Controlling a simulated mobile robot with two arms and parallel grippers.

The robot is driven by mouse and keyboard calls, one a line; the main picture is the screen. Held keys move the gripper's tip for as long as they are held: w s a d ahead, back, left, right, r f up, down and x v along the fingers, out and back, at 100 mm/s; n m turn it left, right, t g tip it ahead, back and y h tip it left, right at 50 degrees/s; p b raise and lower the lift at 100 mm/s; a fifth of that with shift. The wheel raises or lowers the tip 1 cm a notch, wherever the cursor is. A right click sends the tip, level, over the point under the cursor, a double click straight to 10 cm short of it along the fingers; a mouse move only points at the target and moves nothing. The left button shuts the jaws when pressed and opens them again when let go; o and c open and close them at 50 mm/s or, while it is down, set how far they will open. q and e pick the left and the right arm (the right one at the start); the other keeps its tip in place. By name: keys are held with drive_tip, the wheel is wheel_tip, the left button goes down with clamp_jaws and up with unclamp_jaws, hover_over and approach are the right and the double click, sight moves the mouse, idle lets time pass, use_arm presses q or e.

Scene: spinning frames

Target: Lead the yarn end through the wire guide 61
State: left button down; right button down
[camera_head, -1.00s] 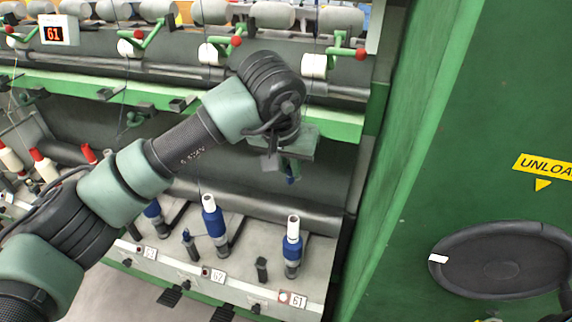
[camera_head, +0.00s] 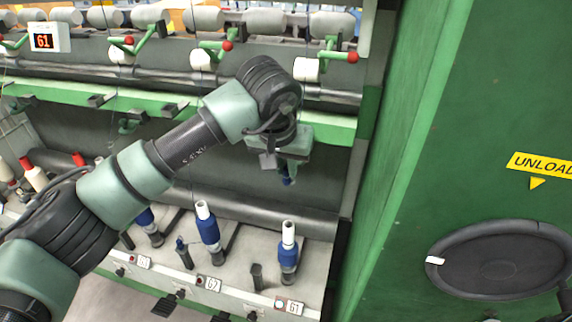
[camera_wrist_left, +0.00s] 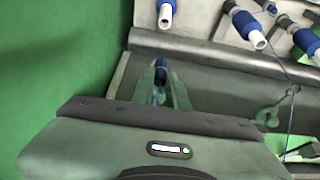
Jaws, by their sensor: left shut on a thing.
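My left gripper (camera_head: 288,179) hangs in front of the dark back panel, above the bobbin (camera_head: 288,252) at the plate marked 61. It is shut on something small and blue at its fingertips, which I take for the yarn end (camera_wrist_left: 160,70). In the left wrist view the fingers (camera_wrist_left: 161,88) point away from the camera, with the blue piece between their tips. I cannot make out the wire guide 61; the gripper may hide it. A similar green wire guide (camera_wrist_left: 272,110) shows to the right in the wrist view, apart from the fingers. My right gripper is not in view.
More blue bobbins (camera_head: 207,228) stand on the spindle rail to the left. A green rail (camera_head: 220,110) crosses above and behind the gripper. A tall green panel (camera_head: 390,190) closes off the right side. A display (camera_head: 45,38) reads 61.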

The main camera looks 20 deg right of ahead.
use_arm(q)
drive_tip(key=s+a+r+b, duration=0.1)
drive_tip(key=s+a+r, duration=0.2)
drive_tip(key=s, duration=0.3)
drive_tip(key=shift+a+r, duration=0.35)
drive_tip(key=shift+a, duration=0.25)
